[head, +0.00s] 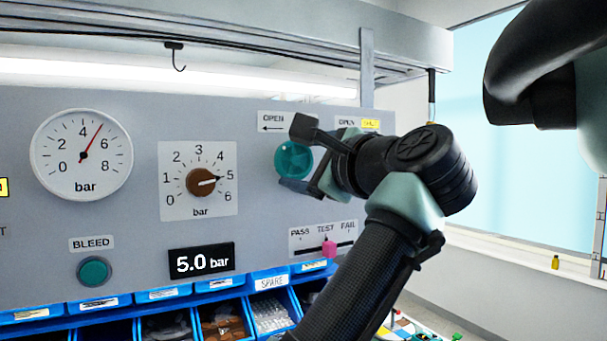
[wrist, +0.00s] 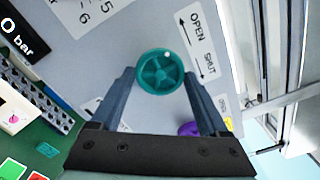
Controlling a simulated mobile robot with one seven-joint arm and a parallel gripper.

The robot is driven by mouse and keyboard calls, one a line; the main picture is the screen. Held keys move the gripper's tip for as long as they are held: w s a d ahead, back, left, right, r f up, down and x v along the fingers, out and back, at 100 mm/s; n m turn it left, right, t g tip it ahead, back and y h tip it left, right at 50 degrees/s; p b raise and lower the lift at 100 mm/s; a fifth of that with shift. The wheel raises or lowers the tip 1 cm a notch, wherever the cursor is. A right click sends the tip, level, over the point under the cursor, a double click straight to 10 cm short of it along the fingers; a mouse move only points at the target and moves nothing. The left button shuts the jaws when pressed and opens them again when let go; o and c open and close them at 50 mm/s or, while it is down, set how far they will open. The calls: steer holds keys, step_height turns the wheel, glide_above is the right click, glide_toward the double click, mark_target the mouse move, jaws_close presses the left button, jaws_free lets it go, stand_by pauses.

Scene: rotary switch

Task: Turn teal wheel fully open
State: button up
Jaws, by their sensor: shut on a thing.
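The teal wheel (head: 290,160) is mounted on the grey panel under a label reading OPEN with an arrow pointing left. In the wrist view the wheel (wrist: 160,72) is round and spoked, with a small white dot on its rim at the upper right. My gripper (head: 300,157) is at the wheel from the right, with one finger above it and one below. In the wrist view the fingers of my gripper (wrist: 159,76) are on both sides of the wheel, shut on it. The arm partly hides the wheel's right side in the head view.
A purple part (wrist: 188,129) is close beside one finger. The brown knob (head: 201,182) points near 5, and the display (head: 202,261) reads 5.0 bar. A pink slider (head: 329,249) sits below the wheel near TEST. Blue bins (head: 274,283) line the panel's bottom.

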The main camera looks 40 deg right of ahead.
steer(key=n+b, duration=0.1)
steer(key=n, duration=0.2)
steer(key=shift+f+n, duration=0.15)
steer(key=shift+n, duration=0.25)
steer(key=n+b, duration=0.1)
steer(key=n, duration=0.2)
steer(key=shift+n+b, duration=0.3)
steer(key=n+b, duration=0.1)
steer(key=n, duration=0.5)
steer(key=n+b, duration=0.1)
steer(key=n, duration=0.5)
steer(key=shift+n, duration=0.3)
steer(key=n, duration=0.6)
steer(key=shift+n+b, duration=0.3)
steer(key=o, duration=1.2)
steer(key=shift+o, duration=0.2)
steer(key=shift+a, duration=0.15)
